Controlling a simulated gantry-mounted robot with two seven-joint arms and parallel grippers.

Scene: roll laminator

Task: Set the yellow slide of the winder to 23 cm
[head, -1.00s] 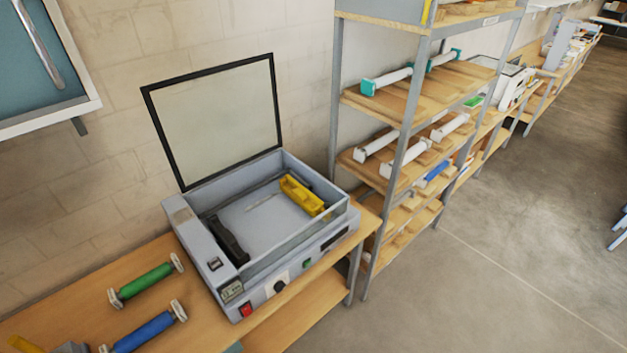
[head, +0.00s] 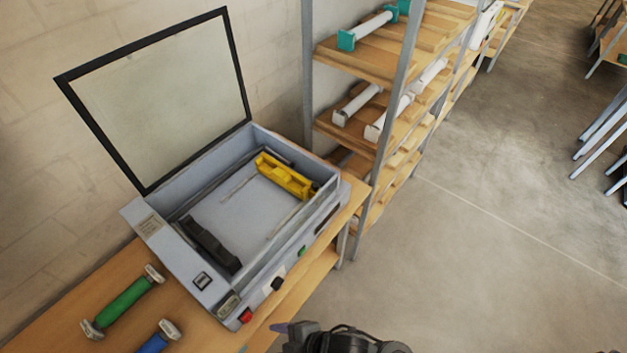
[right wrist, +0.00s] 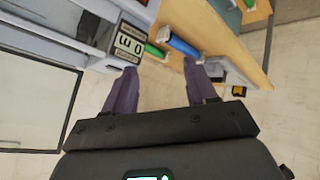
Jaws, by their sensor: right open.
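The winder (head: 137,292) is a grey box on the wooden bench with its framed glass lid (head: 160,98) standing open. The yellow slide (head: 285,176) sits inside toward the right end, and a black block (head: 208,246) sits toward the left end. Its position in centimetres cannot be read here. My right gripper shows in the right wrist view (right wrist: 163,88), open and empty, with two purple fingers apart. In the head view a dark part of my right arm shows at the bottom edge, in front of the bench. My left gripper is not in view.
A green roller (head: 124,306) and a blue roller (head: 158,340) lie on the bench left of the winder. A shelf rack (head: 385,130) with white rolls stands to the right. The winder's front has a red switch (head: 245,316) and black knob (head: 277,284). Open floor lies right.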

